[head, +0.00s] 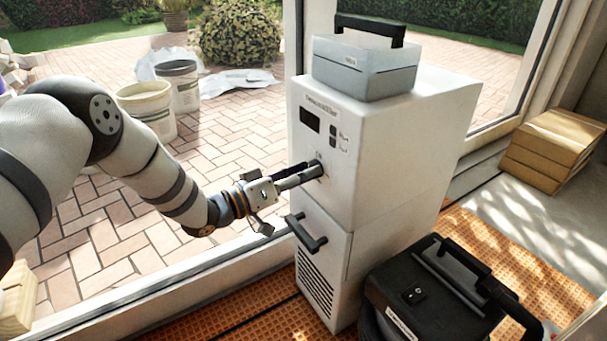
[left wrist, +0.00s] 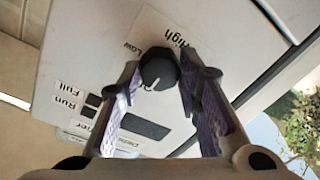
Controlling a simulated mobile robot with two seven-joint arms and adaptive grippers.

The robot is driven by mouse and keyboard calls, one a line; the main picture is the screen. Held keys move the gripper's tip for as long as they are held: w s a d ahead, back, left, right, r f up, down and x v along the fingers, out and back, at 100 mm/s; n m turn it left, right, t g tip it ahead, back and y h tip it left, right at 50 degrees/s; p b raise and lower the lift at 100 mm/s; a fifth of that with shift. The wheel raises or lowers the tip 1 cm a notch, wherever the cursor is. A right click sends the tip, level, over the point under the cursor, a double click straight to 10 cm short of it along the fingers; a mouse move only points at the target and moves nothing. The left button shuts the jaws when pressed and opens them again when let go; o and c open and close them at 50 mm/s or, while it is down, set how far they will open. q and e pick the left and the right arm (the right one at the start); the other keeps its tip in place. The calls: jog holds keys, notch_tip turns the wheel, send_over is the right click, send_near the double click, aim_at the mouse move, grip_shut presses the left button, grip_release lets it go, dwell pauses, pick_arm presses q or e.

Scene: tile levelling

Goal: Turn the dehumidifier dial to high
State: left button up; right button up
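The dehumidifier (head: 340,190) is a tall white cabinet standing by the window frame. Its dial (head: 316,168) is a small dark round knob on the front panel, below the display. In the left wrist view the dial (left wrist: 158,72) is black with a short pale mark, near the "High" and "Low" labels, which appear upside down. My left gripper (head: 305,173) reaches the panel from the left. Its purple-padded fingers (left wrist: 160,78) are on either side of the dial, seemingly touching it. Which setting the mark points to is unclear. My right gripper is out of view.
A grey box with a black handle (head: 365,68) rests on the cabinet. A black handle (head: 306,236) sticks out below the dial. A black case (head: 420,300) stands close in front at the right. Stacked tiles or boards (head: 555,145) lie at the far right. Buckets (head: 150,105) stand outside.

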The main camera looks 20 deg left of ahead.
pick_arm(q)
jog(key=shift+m, duration=0.3)
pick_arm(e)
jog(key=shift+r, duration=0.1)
pick_arm(q)
jog(key=shift+w+a+r+n+g+h+p, duration=0.2)
jog(key=shift+n+p, duration=1)
jog(key=shift+n, duration=4.7)
jog(key=shift+s+d+f+n+g+h+p, duration=0.25)
jog(key=shift+n+p, duration=0.95)
jog(key=shift+n, duration=4.7)
jog(key=shift+w+a+r+n+g+h+p, duration=0.3)
jog(key=shift+n+p, duration=0.9)
jog(key=shift+n, duration=4.7)
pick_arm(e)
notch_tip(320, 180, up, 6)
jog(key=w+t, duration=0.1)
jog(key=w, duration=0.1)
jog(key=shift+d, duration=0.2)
pick_arm(q)
jog(key=shift+f, duration=0.1)
jog(key=o, duration=1.1)
jog(key=shift+o, duration=0.2)
jog(key=shift+s, duration=0.1)
